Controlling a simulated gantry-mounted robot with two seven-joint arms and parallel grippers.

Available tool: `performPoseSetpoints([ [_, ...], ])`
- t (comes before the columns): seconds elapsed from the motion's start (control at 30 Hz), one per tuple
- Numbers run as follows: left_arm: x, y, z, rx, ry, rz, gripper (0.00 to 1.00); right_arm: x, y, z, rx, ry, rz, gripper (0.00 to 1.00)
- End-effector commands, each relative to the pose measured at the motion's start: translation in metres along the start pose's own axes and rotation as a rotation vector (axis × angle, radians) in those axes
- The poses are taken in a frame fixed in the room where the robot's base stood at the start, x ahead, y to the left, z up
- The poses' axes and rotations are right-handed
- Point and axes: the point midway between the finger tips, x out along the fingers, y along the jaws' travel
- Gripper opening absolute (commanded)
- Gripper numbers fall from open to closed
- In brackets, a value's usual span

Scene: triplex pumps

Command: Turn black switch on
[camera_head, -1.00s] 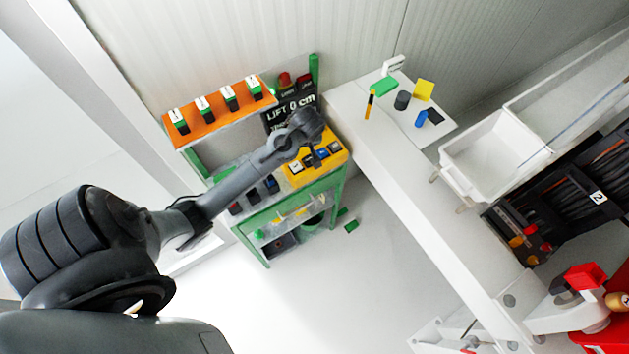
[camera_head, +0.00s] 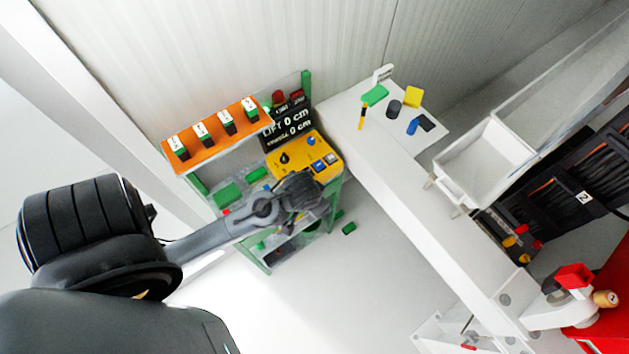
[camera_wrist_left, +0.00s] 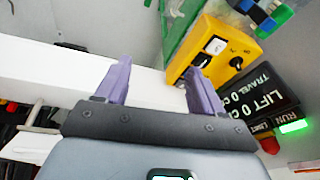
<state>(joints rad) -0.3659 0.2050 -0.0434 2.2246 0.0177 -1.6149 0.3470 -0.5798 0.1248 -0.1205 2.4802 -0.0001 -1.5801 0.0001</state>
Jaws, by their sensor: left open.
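The black switch (camera_head: 284,158) is a round knob on the yellow control panel (camera_head: 273,166), near its left end in the head view. It also shows in the left wrist view (camera_wrist_left: 236,62), beside a white rocker switch (camera_wrist_left: 215,46). My left gripper (camera_head: 308,190) is in front of the panel's near edge, apart from the knob. In the left wrist view, the two purple fingers (camera_wrist_left: 160,84) are spread with nothing between them. The knob is to the right of the fingers there. My right gripper is not in view.
A black display (camera_head: 288,127) stands behind the panel. A white bin (camera_head: 489,158) is further right.

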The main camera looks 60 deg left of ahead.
Motion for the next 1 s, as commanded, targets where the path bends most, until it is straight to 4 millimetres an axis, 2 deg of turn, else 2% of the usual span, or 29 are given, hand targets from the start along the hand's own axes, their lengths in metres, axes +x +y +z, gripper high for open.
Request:
performPoseSetpoints([
  [0.2, -0.011, 0.008, 0.008, 0.053, 0.004, 0.021, 0.68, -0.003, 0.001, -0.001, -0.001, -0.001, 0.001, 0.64],
  [0.63, -0.014, 0.01, 0.011, 0.07, 0.005, 0.029, 0.68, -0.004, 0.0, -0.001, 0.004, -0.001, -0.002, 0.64],
  [0.73, -0.031, 0.019, 0.022, 0.132, 0.01, 0.058, 0.68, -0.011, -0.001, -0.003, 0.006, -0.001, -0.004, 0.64],
  [0.9, -0.072, 0.041, 0.046, 0.298, 0.039, 0.133, 0.68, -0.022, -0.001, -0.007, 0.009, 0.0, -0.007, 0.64],
  [1.0, -0.086, 0.047, 0.054, 0.358, 0.053, 0.158, 0.68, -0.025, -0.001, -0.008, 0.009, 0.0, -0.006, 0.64],
])
